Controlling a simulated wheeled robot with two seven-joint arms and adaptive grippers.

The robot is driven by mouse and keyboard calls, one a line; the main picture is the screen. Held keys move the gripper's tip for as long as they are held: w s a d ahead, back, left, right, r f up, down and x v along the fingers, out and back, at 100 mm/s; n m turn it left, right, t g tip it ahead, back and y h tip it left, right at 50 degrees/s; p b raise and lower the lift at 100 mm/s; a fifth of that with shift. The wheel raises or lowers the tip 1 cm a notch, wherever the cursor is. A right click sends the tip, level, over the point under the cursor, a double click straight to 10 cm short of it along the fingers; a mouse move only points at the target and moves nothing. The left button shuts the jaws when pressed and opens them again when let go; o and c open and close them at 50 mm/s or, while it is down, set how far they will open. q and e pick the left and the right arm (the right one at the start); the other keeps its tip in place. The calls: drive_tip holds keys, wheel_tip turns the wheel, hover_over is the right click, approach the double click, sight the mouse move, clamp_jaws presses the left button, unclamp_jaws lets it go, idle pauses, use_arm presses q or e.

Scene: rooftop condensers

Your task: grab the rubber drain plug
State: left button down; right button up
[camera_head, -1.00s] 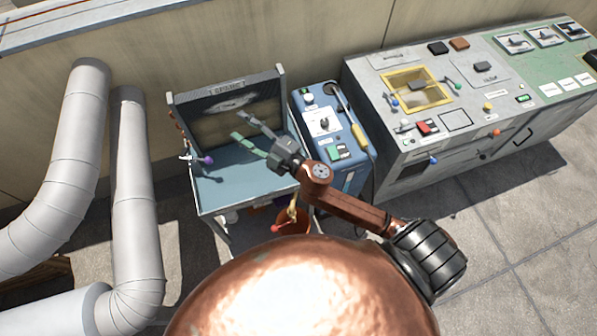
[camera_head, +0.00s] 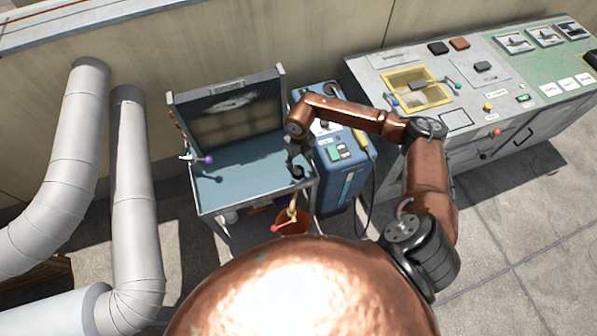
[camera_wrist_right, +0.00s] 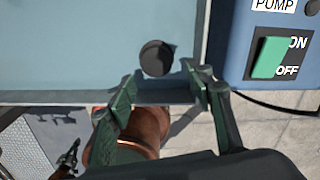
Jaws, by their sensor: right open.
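The rubber drain plug looks to be the round black piece (camera_wrist_right: 156,58) on the blue bench top, close to its front edge, in the right wrist view. My right gripper (camera_wrist_right: 160,84) is open and empty, with its green fingers spread at the bench edge, just short of the plug and on either side of its line. In the head view my right gripper (camera_head: 297,160) points down over the bench's front right corner, where gripper and plug are hard to separate. My left gripper does not show in the head view.
The blue bench (camera_head: 235,187) has a raised back panel and a purple-knobbed lever (camera_head: 207,160) at left. A blue pump box (camera_head: 345,165) stands close at right. An orange bucket (camera_head: 291,221) sits below the front edge. The bench top's middle is clear.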

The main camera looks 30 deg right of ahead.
sight(298, 170)
drive_tip(key=f, duration=0.6)
drive_tip(key=shift+w+a+f+b, duration=0.2)
drive_tip(key=shift+w+b, duration=0.05)
drive_tip(key=shift+b, duration=0.15)
drive_tip(key=c, duration=0.9)
drive_tip(key=shift+r, duration=0.1)
